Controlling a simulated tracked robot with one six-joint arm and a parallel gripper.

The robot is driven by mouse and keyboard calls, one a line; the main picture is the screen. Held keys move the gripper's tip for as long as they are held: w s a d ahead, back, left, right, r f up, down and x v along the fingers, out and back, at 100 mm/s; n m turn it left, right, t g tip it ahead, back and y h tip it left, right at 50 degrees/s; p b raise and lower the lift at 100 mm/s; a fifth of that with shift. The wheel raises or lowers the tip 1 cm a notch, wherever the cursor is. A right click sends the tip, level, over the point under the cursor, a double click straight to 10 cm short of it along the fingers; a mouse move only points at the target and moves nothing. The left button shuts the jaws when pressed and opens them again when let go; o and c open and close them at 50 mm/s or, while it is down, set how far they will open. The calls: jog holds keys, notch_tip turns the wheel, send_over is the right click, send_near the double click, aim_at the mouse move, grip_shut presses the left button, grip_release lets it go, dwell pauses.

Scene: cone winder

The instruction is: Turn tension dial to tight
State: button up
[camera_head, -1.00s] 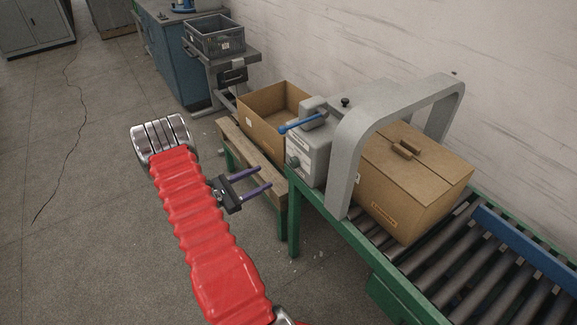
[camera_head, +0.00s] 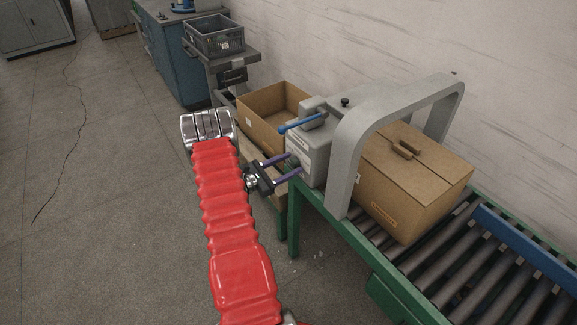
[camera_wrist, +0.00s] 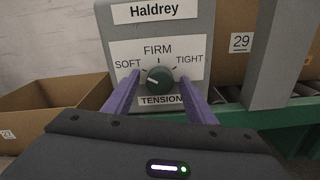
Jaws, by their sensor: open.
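The tension dial (camera_wrist: 159,79) is a round dark green knob on a grey box (camera_wrist: 205,25). Its white panel reads SOFT at left, FIRM at top, TIGHT at right and TENSION below. A pale line on the knob points left, on the SOFT side. My gripper (camera_wrist: 160,76) is open, with one purple finger on each side of the dial. Gaps show between the fingers and the knob in the wrist view. In the head view my gripper (camera_head: 295,164) reaches the left face of the box (camera_head: 312,160); the knob is small and partly hidden there.
A grey arch (camera_head: 347,155) and a closed carton (camera_head: 420,185) stand right of the box on the roller conveyor (camera_head: 480,260). An open carton (camera_head: 262,125) sits behind on a wooden bench. A blue lever (camera_head: 302,122) sticks out above the dial. The floor at left is clear.

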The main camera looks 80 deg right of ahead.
jog(key=shift+c, duration=0.6)
jog(key=c, duration=0.9)
jog(key=shift+m, duration=0.5)
jog(key=m, duration=0.4)
jog(key=shift+s+m, duration=0.1)
jog(key=shift+m, duration=0.2)
jog(key=m, duration=0.5)
jog(key=shift+f, duration=0.1)
jog(key=m, duration=0.6)
jog(key=shift+s+f+m, duration=0.1)
jog(key=shift+f+m, duration=0.05)
jog(key=shift+m, duration=0.15)
jog(key=m, duration=0.6)
jog(key=shift+f+m, duration=0.15)
jog(key=shift+m, duration=0.25)
jog(key=shift+a, duration=0.1)
